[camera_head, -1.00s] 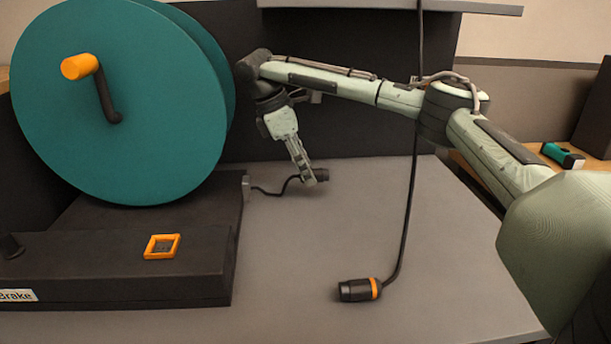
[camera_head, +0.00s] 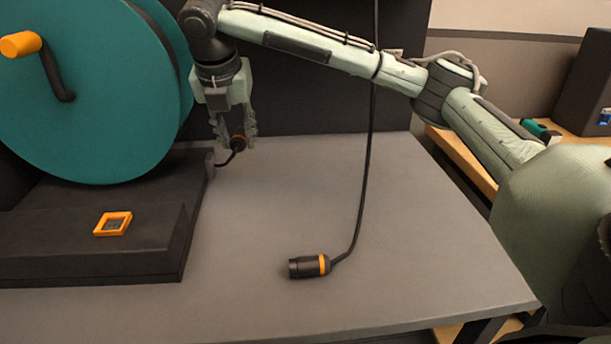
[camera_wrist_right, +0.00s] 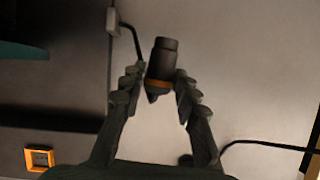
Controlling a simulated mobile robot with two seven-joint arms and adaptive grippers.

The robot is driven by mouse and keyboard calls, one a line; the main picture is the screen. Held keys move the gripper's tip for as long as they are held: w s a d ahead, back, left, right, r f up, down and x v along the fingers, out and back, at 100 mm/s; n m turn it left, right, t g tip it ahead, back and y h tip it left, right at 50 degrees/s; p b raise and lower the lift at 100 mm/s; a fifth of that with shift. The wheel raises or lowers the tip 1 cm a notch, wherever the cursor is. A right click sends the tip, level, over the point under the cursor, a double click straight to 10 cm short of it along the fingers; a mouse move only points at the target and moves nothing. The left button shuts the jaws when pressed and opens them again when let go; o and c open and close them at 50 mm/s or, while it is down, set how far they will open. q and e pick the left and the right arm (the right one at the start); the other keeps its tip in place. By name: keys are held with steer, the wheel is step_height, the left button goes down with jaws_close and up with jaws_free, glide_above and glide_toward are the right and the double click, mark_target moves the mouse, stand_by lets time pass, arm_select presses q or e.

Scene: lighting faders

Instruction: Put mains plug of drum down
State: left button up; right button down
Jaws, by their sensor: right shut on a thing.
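The drum's mains plug (camera_head: 238,143), black with an orange ring, is between the fingers of my right gripper (camera_head: 236,132). The gripper is shut on it, pointing down near the back of the grey table. In the right wrist view the plug (camera_wrist_right: 163,55) sits between the two fingertips (camera_wrist_right: 156,80), its black end pointing away from the palm. Its short cable leads to the side of the drum's base (camera_head: 150,240). Whether the plug touches the table is not clear. The teal drum (camera_head: 90,100) stands on the base. My left gripper is not in view.
A second black connector with an orange ring (camera_head: 310,266) lies at the front middle of the table on a cable (camera_head: 366,170) from above. The base carries an orange square frame (camera_head: 113,223). Table surface (camera_head: 410,240) right of that connector is clear.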

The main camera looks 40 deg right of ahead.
steer(key=shift+s+a+r+n, duration=0.1)
steer(key=shift+s+r+n, duration=0.05)
steer(key=shift+n, duration=0.35)
steer(key=shift+s+d, duration=0.1)
steer(key=shift+d, duration=0.2)
glide_above(292, 178)
steer(key=s, duration=0.1)
steer(key=f, duration=0.4)
steer(key=a+f, duration=0.1)
steer(key=f, duration=0.1)
steer(key=shift+f, duration=0.3)
steer(key=shift+s+d+f, duration=0.1)
steer(key=shift+d+f, duration=0.05)
steer(key=shift+f, duration=2.1)
steer(key=c, duration=1.1)
jaws_free()
steer(key=shift+c, duration=0.2)
steer(key=v, duration=1.2)
steer(key=shift+s+d+r, duration=0.15)
steer(key=shift+d, duration=0.05)
